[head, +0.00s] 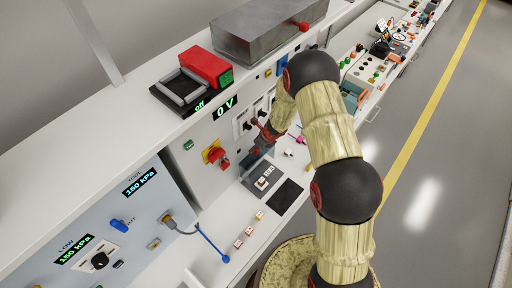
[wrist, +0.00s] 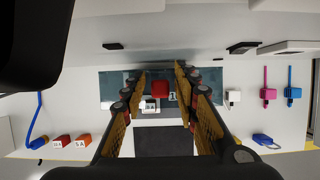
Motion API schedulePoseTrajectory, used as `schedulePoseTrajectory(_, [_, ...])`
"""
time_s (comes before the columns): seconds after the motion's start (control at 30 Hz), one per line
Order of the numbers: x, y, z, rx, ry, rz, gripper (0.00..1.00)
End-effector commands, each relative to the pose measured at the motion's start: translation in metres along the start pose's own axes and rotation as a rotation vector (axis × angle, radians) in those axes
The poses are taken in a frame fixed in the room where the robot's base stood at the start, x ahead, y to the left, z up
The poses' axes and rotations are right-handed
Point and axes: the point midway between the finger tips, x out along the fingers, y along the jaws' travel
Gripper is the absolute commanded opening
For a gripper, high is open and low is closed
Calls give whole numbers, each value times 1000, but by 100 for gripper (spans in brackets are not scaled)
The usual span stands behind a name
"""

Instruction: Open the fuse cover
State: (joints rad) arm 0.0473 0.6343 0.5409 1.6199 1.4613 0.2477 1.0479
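A teal panel (wrist: 110,88), which looks like the fuse cover, lies ahead of my gripper in the wrist view, with a red block (wrist: 160,89) at its middle that may be its knob. My gripper (wrist: 160,95) is open. Its two fingers stand on either side of the red block, with a gap on each side. A white fuse block (wrist: 150,104) shows just beside the left finger. In the head view my gripper (head: 262,138) is at the cabinet front, below the 0 V display (head: 225,108). My arm and fingers hide much of the cover there.
Loose small fuses (head: 249,231) lie on the counter, and they also show in the wrist view (wrist: 62,142). A black square (head: 286,196) lies next to a grey plate (head: 262,180). A red rotary switch (head: 217,157) sticks out left of my gripper.

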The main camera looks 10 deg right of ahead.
Motion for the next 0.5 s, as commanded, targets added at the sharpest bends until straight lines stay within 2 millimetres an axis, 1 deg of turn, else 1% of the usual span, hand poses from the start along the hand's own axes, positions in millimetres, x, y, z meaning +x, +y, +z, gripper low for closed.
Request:
schedulePoseTrajectory(0.07, [0, 0, 0, 0, 1, 0, 36])
schedulePoseTrajectory(0.37, [-1, 0, -1, 0, 1, 0, 36])
schedulePoseTrajectory(0.5, [-12, -1, 0, -1, 0, -1, 36])
